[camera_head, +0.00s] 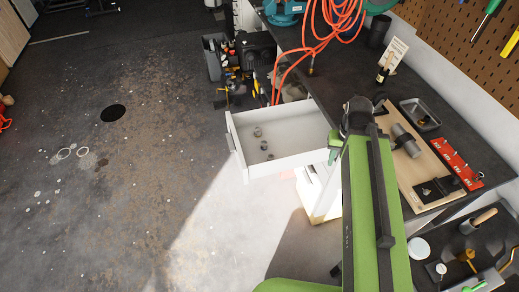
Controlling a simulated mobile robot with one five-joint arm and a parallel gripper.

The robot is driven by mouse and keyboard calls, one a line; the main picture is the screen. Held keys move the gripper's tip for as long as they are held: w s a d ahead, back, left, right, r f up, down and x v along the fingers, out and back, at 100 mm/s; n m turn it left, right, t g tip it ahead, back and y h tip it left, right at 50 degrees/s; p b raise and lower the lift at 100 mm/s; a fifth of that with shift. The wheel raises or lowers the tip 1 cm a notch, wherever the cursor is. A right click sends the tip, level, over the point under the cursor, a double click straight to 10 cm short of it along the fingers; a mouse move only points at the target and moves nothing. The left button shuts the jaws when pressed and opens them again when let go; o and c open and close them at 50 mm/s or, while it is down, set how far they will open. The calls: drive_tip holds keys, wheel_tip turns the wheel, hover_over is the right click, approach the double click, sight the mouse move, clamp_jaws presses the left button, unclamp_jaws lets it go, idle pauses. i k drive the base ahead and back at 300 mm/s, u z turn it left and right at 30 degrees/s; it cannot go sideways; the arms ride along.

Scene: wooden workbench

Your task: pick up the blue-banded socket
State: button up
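An open white drawer (238,145) juts out from under the dark workbench. Inside it are a few small grey pieces: one near the back (258,131), one in the middle (264,145) and one nearer the front (270,156). They look like sockets, but they are too small for me to make out a blue band on any. My green arm reaches up from the bottom of the view. My gripper (335,147) seems to be the small green part at the drawer's right end. Its fingers are too small and partly hidden to tell open from shut.
On the bench (345,85) lie a wooden board (407,182) with a grey cylinder, a grey tray (420,114) and a red rail (457,164). An orange hose (330,25) hangs over the bench's edge. The floor left of the drawer is clear.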

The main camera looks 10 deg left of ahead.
sight(264, 144)
drive_tip(key=u, duration=0.4)
drive_tip(key=k, duration=1.3)
drive_tip(key=u, duration=1.05)
drive_tip(key=i, duration=2.35)
